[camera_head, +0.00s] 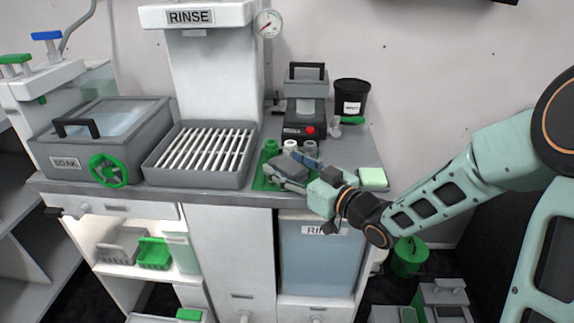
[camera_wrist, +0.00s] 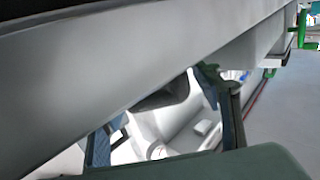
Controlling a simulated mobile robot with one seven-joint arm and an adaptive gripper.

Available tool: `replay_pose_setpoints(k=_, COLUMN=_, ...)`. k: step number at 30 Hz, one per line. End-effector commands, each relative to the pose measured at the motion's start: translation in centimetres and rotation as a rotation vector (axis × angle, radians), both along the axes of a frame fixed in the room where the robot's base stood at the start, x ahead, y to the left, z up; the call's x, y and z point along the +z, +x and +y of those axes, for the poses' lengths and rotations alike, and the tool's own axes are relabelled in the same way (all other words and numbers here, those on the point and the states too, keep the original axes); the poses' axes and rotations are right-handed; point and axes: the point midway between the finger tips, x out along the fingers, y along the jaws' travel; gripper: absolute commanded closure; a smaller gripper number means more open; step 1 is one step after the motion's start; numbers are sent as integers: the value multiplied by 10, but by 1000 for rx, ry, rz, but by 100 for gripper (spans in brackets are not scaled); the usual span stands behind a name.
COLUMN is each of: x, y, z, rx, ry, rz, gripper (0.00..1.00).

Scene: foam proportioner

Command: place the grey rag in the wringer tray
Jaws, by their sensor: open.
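A grey folded piece that looks like the rag (camera_head: 289,167) lies at the green tray or mat (camera_head: 262,182) on the counter's right part, partly hidden by my gripper. My gripper (camera_head: 288,172) is low over it, reaching in from the right, with its fingers apart on either side of the grey piece. In the wrist view my gripper's two fingers (camera_wrist: 165,130) are also spread, and I cannot make out the rag clearly between them. No label marks the wringer tray; I cannot tell whether it is the slatted grey tray (camera_head: 157,173) left of my gripper.
A lidded SOAK basin (camera_head: 68,162) stands at the left, and the white RINSE tower (camera_head: 215,80) rises behind the slatted tray. A grey device with a red button (camera_head: 305,120), a black bucket (camera_head: 351,97) and a pale green sponge (camera_head: 373,178) stand near my gripper.

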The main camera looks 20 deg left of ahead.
Motion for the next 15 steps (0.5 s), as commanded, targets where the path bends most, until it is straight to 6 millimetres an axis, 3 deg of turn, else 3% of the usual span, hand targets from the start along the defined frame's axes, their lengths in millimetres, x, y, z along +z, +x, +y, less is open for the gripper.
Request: replay_pose_setpoints(k=15, x=8, y=-50, z=-83, rx=-4, ry=-1, rz=0, gripper=42)
